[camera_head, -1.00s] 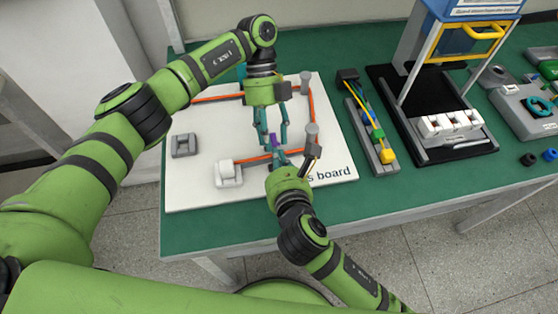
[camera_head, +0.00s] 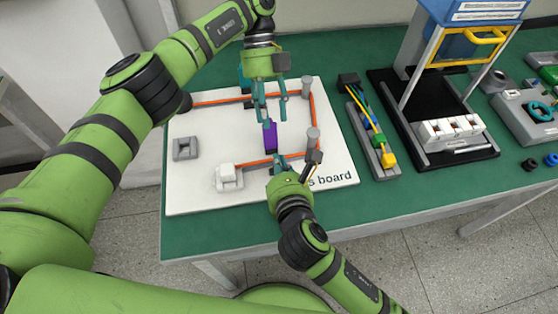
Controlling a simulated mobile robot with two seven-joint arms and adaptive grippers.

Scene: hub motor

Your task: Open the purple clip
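The purple clip (camera_head: 270,138) stands on the white board (camera_head: 205,200), at the front run of the orange cable (camera_head: 252,162). It shows as a tall, narrow purple piece. My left gripper (camera_head: 271,118) is above and behind the clip, fingers pointing down and apart, with nothing seen held between them. My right gripper (camera_head: 279,160) is low at the front, its fingertips by the cable and the clip's lower end. I cannot tell whether it grips anything there, and its body hides part of the cable.
Grey posts (camera_head: 312,137) and a white-topped block (camera_head: 228,176) stand on the board around the cable. A grey block (camera_head: 185,148) is at its left. A tray of coloured wires (camera_head: 372,135) and a black stand (camera_head: 400,95) are to the right.

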